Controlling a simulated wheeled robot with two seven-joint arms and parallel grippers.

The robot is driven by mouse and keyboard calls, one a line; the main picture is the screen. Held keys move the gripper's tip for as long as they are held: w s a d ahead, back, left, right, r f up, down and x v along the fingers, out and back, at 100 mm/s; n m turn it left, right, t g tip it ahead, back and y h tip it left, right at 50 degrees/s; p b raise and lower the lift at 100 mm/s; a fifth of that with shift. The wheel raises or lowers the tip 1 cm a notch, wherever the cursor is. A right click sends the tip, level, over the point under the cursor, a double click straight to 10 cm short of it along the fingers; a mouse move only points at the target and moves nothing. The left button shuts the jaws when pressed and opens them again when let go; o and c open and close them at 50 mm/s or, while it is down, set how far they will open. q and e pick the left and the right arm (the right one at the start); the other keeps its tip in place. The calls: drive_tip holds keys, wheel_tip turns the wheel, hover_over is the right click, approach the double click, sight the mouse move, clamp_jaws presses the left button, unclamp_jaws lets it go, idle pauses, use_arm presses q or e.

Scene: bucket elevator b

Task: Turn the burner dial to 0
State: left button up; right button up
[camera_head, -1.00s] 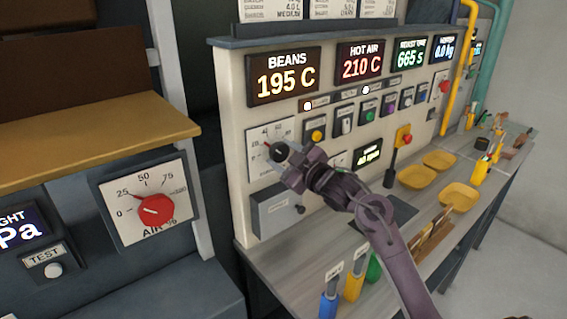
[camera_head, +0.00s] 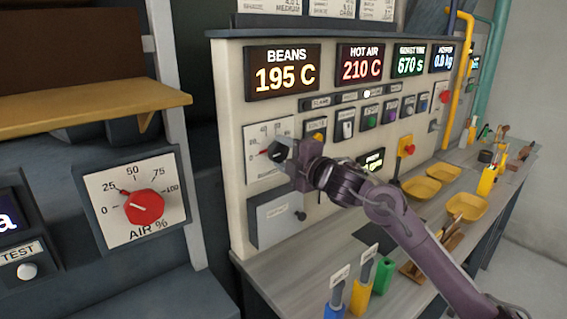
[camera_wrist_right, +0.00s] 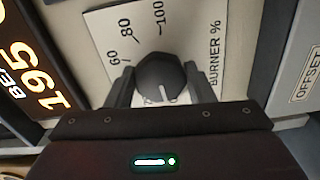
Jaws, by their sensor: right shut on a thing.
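The burner dial is a black round knob (camera_wrist_right: 160,78) with a white pointer line, on a white scale plate (camera_wrist_right: 205,48) marked "BURNER %". My right gripper (camera_wrist_right: 161,88) is shut on the knob, one finger on each side. In the wrist view the pointer aims at the picture's bottom, slightly right, away from the 60, 80 and 100 marks. The low end of the scale is mostly hidden by the gripper. In the head view the knob (camera_head: 277,150) shows at the tip of my right gripper (camera_head: 284,152), before the plate (camera_head: 257,168). My left gripper is out of view.
A red AIR % dial (camera_head: 144,207) is on the panel at the left. A grey box (camera_head: 278,219) sits below the burner plate. Yellow trays (camera_head: 421,189) and coloured handled tools (camera_head: 360,298) stand on the bench.

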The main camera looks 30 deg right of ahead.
drive_tip(key=shift+f+n+b, duration=0.1)
drive_tip(key=shift+n+b, duration=0.25)
drive_tip(key=shift+n, duration=0.25)
drive_tip(key=o, duration=1)
drive_tip(key=shift+c, duration=0.2)
drive_tip(key=shift+s, duration=0.1)
